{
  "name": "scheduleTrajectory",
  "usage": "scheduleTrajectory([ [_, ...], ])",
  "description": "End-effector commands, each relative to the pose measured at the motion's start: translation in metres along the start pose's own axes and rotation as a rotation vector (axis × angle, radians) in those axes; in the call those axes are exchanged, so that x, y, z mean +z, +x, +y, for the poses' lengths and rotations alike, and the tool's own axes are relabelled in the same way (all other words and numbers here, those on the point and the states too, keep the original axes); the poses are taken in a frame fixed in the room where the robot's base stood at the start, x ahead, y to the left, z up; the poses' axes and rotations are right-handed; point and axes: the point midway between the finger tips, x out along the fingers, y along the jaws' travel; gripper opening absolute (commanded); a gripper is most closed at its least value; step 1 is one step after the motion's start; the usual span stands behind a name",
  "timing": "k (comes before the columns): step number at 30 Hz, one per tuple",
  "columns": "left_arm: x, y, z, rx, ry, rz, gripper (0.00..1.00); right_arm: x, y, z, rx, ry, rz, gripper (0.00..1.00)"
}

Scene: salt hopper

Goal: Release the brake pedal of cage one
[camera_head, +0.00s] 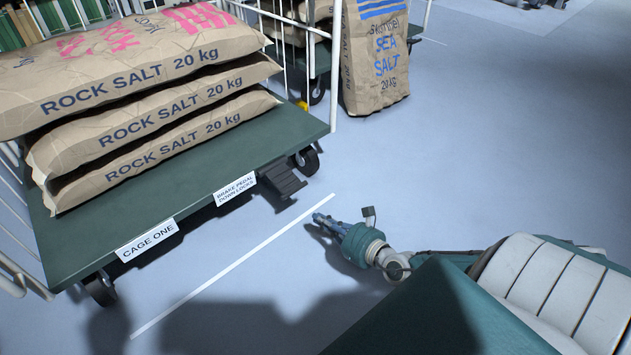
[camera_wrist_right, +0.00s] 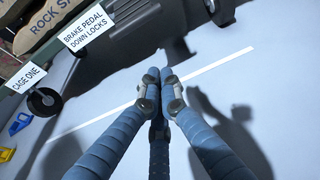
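Cage one is a roll cage with a green deck (camera_head: 75,238) and a "CAGE ONE" label (camera_head: 147,240). Its brake pedal (camera_head: 283,187), dark and ridged, juts from under the deck's near right corner, beside a caster (camera_head: 306,160). I cannot tell surely whether it is down. The label "BRAKE PEDAL DOWN LOCKS" (camera_head: 234,188) is on the edge above. My right gripper (camera_head: 318,217) is low over the floor, right of the pedal and apart from it. In the wrist view its blue fingertips (camera_wrist_right: 158,76) meet with nothing between. My left gripper is not in view.
Rock salt sacks (camera_head: 150,80) lie stacked on the deck. A sea salt sack (camera_head: 376,60) stands upright behind the cage. A white floor line (camera_head: 235,265) runs between the cage and my gripper. The floor to the right is clear.

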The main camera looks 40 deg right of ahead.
Motion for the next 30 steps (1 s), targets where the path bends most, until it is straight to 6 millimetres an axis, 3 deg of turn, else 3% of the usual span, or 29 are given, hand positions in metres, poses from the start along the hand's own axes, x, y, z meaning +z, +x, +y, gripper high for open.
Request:
scheduleTrajectory([
  [12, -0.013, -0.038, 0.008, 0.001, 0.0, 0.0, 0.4, -0.002, 0.089, 0.001, 0.0, 0.004, -0.005, 0.0],
  [14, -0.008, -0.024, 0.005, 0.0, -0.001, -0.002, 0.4, 0.016, 0.081, 0.0, 0.001, 0.002, -0.002, 0.0],
  [18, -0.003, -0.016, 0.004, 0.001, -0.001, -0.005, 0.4, 0.031, 0.074, 0.0, 0.002, 0.002, 0.0, 0.0],
  [30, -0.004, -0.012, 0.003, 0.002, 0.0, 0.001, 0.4, 0.037, 0.072, 0.001, 0.001, 0.003, 0.0, 0.0],
])
